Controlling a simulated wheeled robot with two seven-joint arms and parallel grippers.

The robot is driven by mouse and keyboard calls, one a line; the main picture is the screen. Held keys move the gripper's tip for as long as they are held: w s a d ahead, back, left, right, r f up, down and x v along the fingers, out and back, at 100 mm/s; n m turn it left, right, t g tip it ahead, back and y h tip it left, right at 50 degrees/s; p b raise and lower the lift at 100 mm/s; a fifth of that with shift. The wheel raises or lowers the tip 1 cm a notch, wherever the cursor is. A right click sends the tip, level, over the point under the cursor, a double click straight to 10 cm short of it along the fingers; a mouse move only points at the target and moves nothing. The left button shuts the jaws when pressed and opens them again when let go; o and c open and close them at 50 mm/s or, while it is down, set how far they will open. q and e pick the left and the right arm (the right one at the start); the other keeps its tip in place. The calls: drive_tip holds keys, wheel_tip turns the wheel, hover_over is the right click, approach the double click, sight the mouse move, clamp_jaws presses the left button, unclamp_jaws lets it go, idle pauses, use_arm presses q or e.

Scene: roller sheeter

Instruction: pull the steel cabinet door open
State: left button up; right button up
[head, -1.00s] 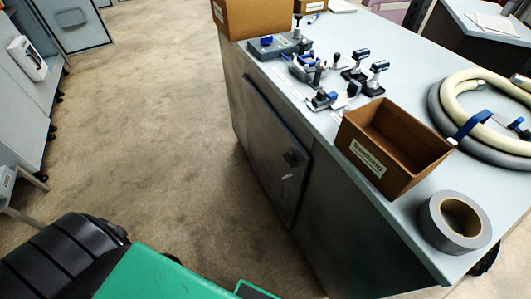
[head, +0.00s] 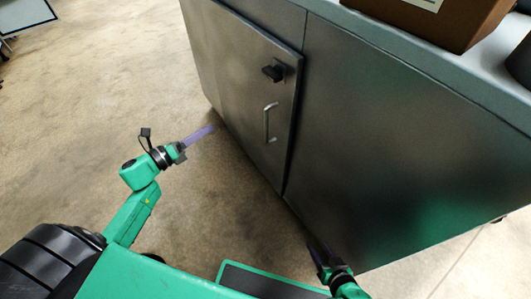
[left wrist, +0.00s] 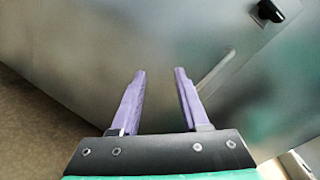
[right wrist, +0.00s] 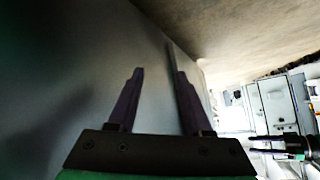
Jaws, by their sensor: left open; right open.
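The steel cabinet door (head: 235,75) is on the cabinet's left part in the head view and looks closed. A vertical bar handle (head: 268,122) sits on it below a black latch knob (head: 274,72). My left gripper (head: 210,131) is open and empty, left of the handle and apart from it. In the left wrist view, the open fingers (left wrist: 160,70) point at the steel face, with the handle (left wrist: 216,70) beyond the right finger and the knob (left wrist: 268,12) at upper right. My right gripper (head: 314,246) is open and empty, low near the cabinet's plain panel.
The plain steel panel (head: 390,140) fills the cabinet's right part. A brown box (head: 435,20) stands on the worktop (head: 430,75) above. Open floor (head: 90,100) lies left of the cabinet. In the right wrist view, pale equipment (right wrist: 275,105) stands far off at right.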

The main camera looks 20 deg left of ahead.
use_arm(q)
drive_tip(key=s+d+r+m+g+h+b, duration=0.1)
drive_tip(key=d+m+g+h+b, duration=0.1)
drive_tip(key=d+m+h, duration=0.3)
drive_tip(key=s+d+r+m+g+b, duration=0.2)
drive_tip(key=m, duration=0.6)
hover_over(266, 141)
drive_tip(key=shift+w+f+b, duration=0.25)
drive_tip(key=shift+w+b, duration=0.1)
use_arm(e)
drive_tip(key=a, duration=0.1)
drive_tip(key=w+a+r+t+y, duration=0.1)
drive_tip(key=w+a+r+t, duration=0.1)
drive_tip(key=shift+w+a+y, duration=0.1)
drive_tip(key=shift+a+y, duration=0.2)
drive_tip(key=shift+y, duration=0.1)
use_arm(q)
drive_tip(key=shift+c, duration=0.3)
clamp_jaws()
use_arm(e)
drive_tip(key=shift+f, duration=0.1)
